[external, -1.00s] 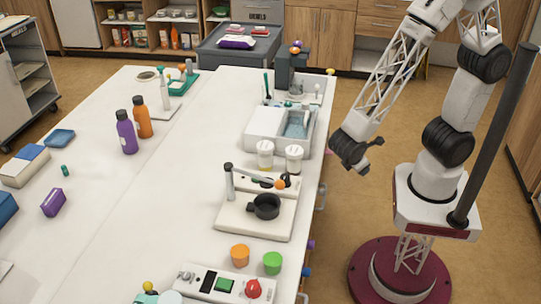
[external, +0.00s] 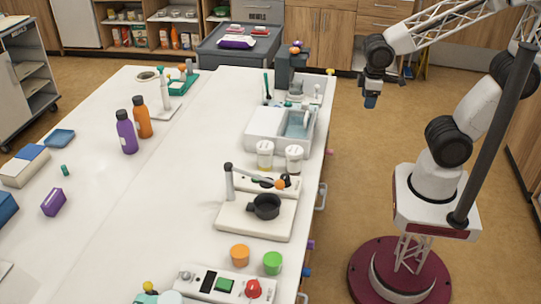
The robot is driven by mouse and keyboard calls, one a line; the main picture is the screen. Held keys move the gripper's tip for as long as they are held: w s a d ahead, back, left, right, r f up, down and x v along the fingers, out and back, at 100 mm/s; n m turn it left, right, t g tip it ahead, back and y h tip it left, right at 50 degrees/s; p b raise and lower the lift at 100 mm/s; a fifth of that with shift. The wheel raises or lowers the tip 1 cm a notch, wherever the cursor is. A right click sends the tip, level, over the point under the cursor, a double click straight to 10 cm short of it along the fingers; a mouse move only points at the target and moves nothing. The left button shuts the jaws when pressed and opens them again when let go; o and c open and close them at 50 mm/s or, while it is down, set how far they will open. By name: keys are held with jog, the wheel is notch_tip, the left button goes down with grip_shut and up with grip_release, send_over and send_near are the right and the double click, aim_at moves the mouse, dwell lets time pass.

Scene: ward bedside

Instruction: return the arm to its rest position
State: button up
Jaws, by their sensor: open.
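My gripper (external: 370,100) hangs at the end of my raised arm, to the right of the long white table's far end. It points downward over the open brown floor and is apart from the table and everything on it. Nothing shows held in it. Its fingers are small and dark in this view, so the gap between them is hard to make out. My arm reaches up and back from its dark red base at the lower right, and its upper part leaves the top of the picture.
The white table (external: 100,230) fills the left and middle. The floor (external: 350,205) between table and base is clear.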

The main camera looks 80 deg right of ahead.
jog(key=s+d+r+m+t+y, duration=0.1)
jog(key=s+d+r+m+t, duration=0.1)
jog(key=r, duration=0.4)
jog(key=shift+s+d, duration=0.65)
jog(key=shift+d, duration=0.15)
jog(key=shift+w, duration=0.15)
dwell(2.2)
